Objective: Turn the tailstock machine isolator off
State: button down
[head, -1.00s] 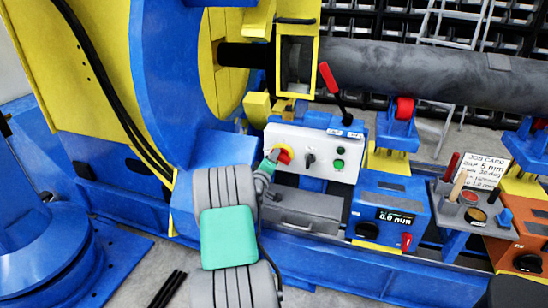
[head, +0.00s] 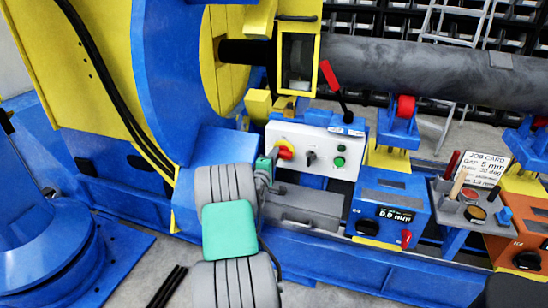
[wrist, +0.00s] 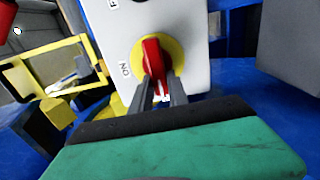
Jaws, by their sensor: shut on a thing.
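The isolator has a red handle on a yellow round plate (head: 286,151), at the left end of a white control panel (head: 318,151). In the wrist view the red handle (wrist: 152,62) runs nearly up and down. The word ON stands left of it, and part of another label shows at the top edge. My gripper (head: 275,156) reaches the handle from the left in the head view. In the wrist view its two grey fingers (wrist: 162,90) are shut on the handle's near end, which they partly hide.
The panel also has a black selector (head: 310,158) and green buttons (head: 339,162). A red-tipped lever (head: 328,75) rises behind it. A grey box (head: 307,207) lies below. A blue unit with a display (head: 393,215) stands to the right.

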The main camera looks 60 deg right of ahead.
jog(key=shift+s+d+r, duration=0.1)
jog(key=shift+r, duration=0.1)
jog(key=c, duration=1.5)
grip_release()
jog(key=shift+d, duration=0.1)
jog(key=shift+o, duration=1.1)
jog(key=shift+f, duration=0.15)
jog(key=s+a, duration=0.1)
jog(key=a, duration=0.7)
